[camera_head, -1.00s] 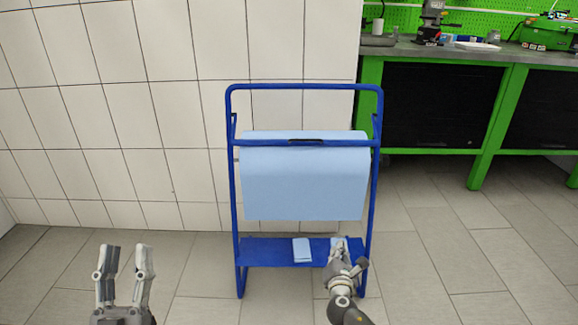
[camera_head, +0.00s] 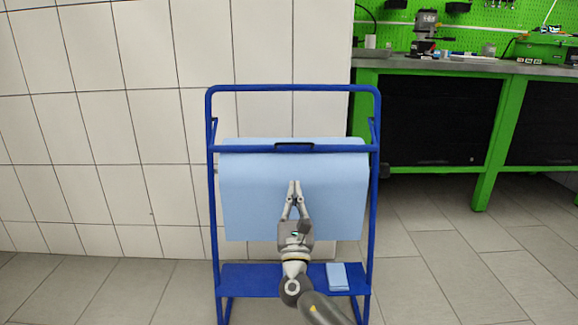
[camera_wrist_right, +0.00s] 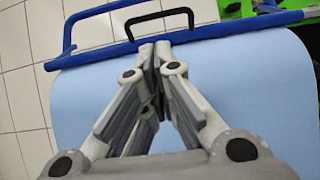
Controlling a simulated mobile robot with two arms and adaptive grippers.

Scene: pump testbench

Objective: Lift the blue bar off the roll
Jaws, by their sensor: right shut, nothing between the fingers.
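The blue bar (camera_head: 240,148) lies across the front top of the light blue roll (camera_head: 245,200), between the sides of a blue rack. A black handle (camera_head: 293,147) sits at its middle. My right gripper (camera_head: 294,183) is shut and empty, in front of the roll and below the handle in the head view. In the right wrist view, its closed fingertips (camera_wrist_right: 158,50) appear just under the bar (camera_wrist_right: 225,30) and the black handle (camera_wrist_right: 158,17). I cannot tell whether they touch the bar. My left gripper is not in view.
The blue rack frame (camera_head: 373,210) stands in front of a white tiled wall (camera_head: 110,130). Its lower shelf (camera_head: 240,277) carries a folded light blue cloth (camera_head: 337,277). A green workbench (camera_head: 490,150) stands back right. The floor to the right is clear.

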